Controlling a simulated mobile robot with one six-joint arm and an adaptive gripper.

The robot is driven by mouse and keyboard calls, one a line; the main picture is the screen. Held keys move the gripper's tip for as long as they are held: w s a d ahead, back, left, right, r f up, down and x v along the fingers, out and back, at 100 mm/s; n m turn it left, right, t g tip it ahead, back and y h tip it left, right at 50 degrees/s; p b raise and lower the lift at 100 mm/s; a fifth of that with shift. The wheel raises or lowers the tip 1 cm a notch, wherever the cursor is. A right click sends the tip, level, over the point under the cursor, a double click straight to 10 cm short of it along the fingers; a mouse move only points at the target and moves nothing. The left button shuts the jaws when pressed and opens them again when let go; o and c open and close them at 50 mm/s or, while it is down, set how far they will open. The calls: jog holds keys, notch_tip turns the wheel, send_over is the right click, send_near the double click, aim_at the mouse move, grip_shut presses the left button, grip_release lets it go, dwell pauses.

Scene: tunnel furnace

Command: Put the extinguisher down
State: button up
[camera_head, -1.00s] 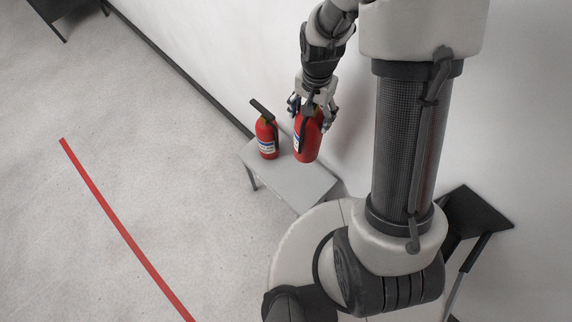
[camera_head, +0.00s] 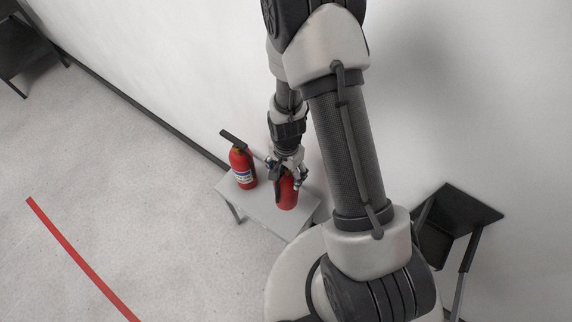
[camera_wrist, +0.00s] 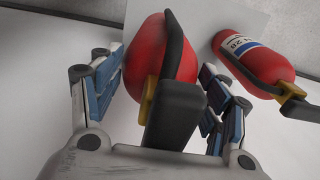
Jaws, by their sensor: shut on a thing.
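My gripper (camera_head: 284,172) is shut on a red extinguisher (camera_head: 287,192) with a black handle and hose. In the wrist view this held extinguisher (camera_wrist: 150,52) sits between the blue-padded fingers. It is over the small grey table (camera_head: 268,213); I cannot tell whether its base touches the top. A second red extinguisher (camera_head: 242,172) with a white and blue label stands upright on the same table, to the left of the held one. It also shows in the wrist view (camera_wrist: 262,62) at the right, apart from my fingers.
The white wall (camera_head: 180,70) runs close behind the table. A black stand (camera_head: 455,222) is at the right and a dark shelf (camera_head: 20,52) at the far upper left. A red floor line (camera_head: 78,258) crosses the open floor at left.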

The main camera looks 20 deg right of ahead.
aim_at(286, 198)
jog(key=shift+f+b, duration=0.9)
jog(key=shift+f, duration=2.7)
jog(key=shift+f, duration=0.15)
jog(key=o, duration=2.1)
